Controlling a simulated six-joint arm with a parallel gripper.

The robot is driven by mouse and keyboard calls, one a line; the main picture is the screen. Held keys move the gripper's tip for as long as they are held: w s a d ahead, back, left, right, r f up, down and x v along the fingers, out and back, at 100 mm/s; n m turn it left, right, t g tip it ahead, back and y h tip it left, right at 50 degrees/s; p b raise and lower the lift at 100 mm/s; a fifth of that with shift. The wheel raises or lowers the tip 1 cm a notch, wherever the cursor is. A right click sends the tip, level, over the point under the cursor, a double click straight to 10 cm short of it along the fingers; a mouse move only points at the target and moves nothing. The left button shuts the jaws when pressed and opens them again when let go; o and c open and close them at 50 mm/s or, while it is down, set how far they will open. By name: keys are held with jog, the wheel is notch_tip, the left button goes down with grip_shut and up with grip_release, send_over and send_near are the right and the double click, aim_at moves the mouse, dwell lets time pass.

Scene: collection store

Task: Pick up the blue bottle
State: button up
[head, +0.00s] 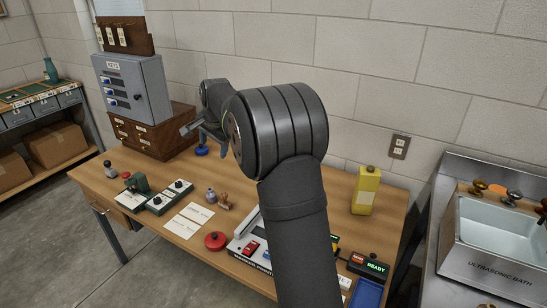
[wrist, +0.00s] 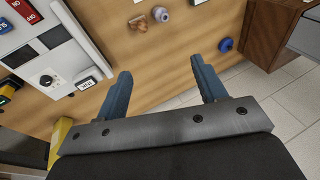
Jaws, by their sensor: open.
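A small rounded blue item (head: 201,150) sits near the back edge of the wooden table, close to the brown drawer cabinet. In the wrist view it shows as a blue item (wrist: 226,45) beyond the right finger, apart from it. Its exact shape is hard to tell, so I cannot be sure it is a bottle. My gripper (wrist: 161,66) is open, with nothing between its fingers. In the head view my gripper (head: 196,131) is above the blue item, and my arm hides part of the table. A teal bottle (head: 51,71) stands on the far left shelf.
The brown drawer cabinet (head: 150,130) bears a grey box (head: 135,88). A yellow bottle (head: 366,190) stands right. A metal bath (head: 497,230) is far right.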

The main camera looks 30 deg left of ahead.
jog(key=shift+f, duration=0.1)
jog(key=m+g, duration=0.2)
jog(key=m, duration=1.5)
send_near(211, 190)
jog(key=shift+m, duration=0.3)
jog(key=x, duration=0.6)
jog(key=shift+s+a+f, duration=0.15)
jog(key=shift+f, duration=0.2)
jog(key=shift+w+x, duration=0.1)
jog(key=shift+x, duration=1.2)
jog(key=shift+w+x, duration=0.15)
jog(key=shift+x, duration=1.2)
